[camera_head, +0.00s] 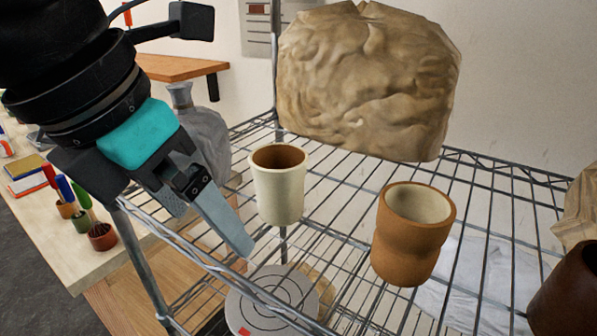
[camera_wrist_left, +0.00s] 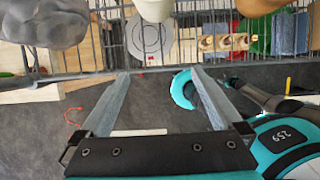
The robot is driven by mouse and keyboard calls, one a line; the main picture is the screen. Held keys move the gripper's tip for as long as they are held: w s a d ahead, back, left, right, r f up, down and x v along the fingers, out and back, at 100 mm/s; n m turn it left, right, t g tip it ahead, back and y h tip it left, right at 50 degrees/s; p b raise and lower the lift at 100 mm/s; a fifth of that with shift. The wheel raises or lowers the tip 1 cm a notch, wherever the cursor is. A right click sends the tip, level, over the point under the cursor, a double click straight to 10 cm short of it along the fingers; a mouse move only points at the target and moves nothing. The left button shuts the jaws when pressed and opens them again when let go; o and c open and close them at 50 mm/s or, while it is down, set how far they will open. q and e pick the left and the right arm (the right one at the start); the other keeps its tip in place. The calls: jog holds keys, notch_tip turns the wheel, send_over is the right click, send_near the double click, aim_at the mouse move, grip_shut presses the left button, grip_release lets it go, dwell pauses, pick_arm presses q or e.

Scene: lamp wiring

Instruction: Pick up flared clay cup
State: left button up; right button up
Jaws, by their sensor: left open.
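Two cups stand upright and apart on the wire shelf. A cream cup (camera_head: 278,190) with a brown inside widens towards its rim. To its right, an orange-brown clay cup (camera_head: 412,235) has a pinched waist, a wide mouth and a pale inside. Parts of the cream cup (camera_wrist_left: 155,9) and the brown cup (camera_wrist_left: 258,6) show at the top edge of the left wrist view. My left gripper (camera_head: 240,248) points down at the shelf's front edge, left of and in front of the cream cup, touching neither. In the left wrist view its fingers (camera_wrist_left: 160,72) are apart and empty.
A large wrapped clay block (camera_head: 368,85) stands behind the cups. A dark brown vessel (camera_head: 568,300) is at the right edge. A round grey disc (camera_head: 270,300) lies below the wires. A table (camera_head: 95,260) with brushes is left.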

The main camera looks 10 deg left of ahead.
aim_at(285, 185)
pick_arm(q)
jog(key=w+p, duration=0.1)
jog(key=p, duration=0.2)
jog(key=shift+w+d+r, duration=0.2)
jog(key=shift+w+d, duration=0.15)
jog(key=shift+w, duration=0.05)
jog(key=w+d, duration=0.1)
jog(key=w, duration=0.1)
jog(key=w+p, duration=0.1)
jog(key=w, duration=0.1)
jog(key=w+d+p, duration=0.1)
jog(key=w, duration=0.2)
jog(key=shift+w+d+f, duration=0.1)
jog(key=shift+d+f, duration=0.05)
jog(key=shift+d, duration=0.15)
jog(key=shift+w+d, duration=0.2)
jog(key=shift+w, duration=0.45)
jog(key=p+x, duration=0.1)
jog(key=x, duration=0.4)
jog(key=shift+w+f, duration=0.1)
jog(key=shift+w, duration=0.1)
pick_arm(e)
notch_tip(285, 185, up, 6)
jog(key=s, duration=0.1)
jog(key=shift+a, duration=0.3)
pick_arm(q)
jog(key=shift+c, duration=0.2)
pick_arm(e)
jog(key=shift+r, duration=0.1)
